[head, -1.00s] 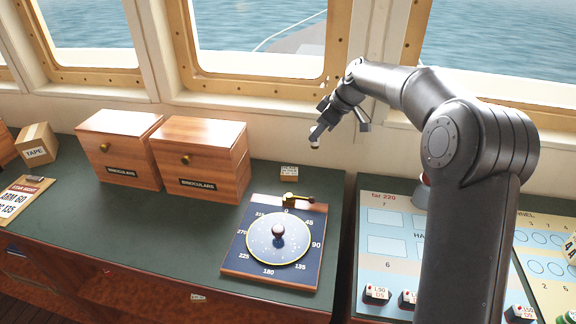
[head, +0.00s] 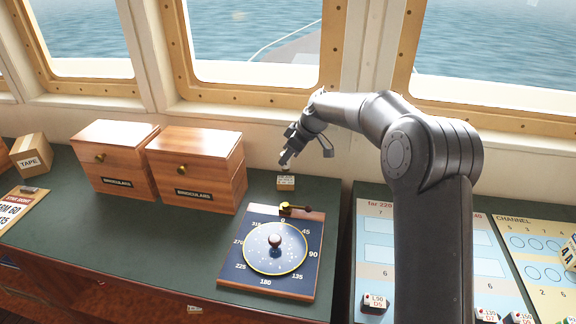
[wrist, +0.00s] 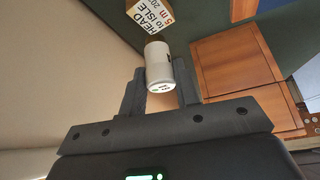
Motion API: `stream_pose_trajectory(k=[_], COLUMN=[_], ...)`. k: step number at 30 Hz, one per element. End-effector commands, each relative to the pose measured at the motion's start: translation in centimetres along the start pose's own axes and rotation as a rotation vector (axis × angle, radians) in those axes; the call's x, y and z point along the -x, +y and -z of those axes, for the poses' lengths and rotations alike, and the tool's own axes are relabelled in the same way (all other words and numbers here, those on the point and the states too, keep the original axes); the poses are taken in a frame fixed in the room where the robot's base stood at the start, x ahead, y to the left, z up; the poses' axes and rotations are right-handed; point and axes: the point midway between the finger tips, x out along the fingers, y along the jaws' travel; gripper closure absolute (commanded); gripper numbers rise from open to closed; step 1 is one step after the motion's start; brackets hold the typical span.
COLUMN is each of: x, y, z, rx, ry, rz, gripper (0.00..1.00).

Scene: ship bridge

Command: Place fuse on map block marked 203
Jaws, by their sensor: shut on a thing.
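My gripper (head: 287,157) is shut on a small white cylinder, the fuse (wrist: 158,65). In the wrist view the fuse sits between the two dark fingers, its far end pointing toward the block. The map block (head: 286,183) is a small pale block on the dark green counter, behind the compass board. In the wrist view the block (wrist: 150,16) reads "HEAD to ISLE", "5 m" and a number starting with 20; its last digit is unclear. The fuse is held above the counter near the block and appears apart from it.
Two wooden binoculars boxes (head: 196,170) stand left of the block. The compass board (head: 228,283) with a round dial and a brass piece lies in front. A tape box (head: 31,155) is far left. Chart panels (head: 390,215) lie to the right. Windows rise behind.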

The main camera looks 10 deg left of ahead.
Motion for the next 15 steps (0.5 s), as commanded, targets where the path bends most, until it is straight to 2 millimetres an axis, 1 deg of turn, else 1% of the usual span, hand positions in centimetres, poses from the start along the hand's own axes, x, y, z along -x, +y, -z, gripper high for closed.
stream_pose_trajectory(k=[7,9,15], x=[-3.0,-3.3,-3.3], y=[-0.1,0.0,0.0], z=[-1.8,-2.0,-2.0], rx=[-0.003,-0.002,-0.001], ry=[-0.002,-0.002,-0.001], rz=[0.003,0.002,0.001], gripper=[0.94,0.94,0.94])
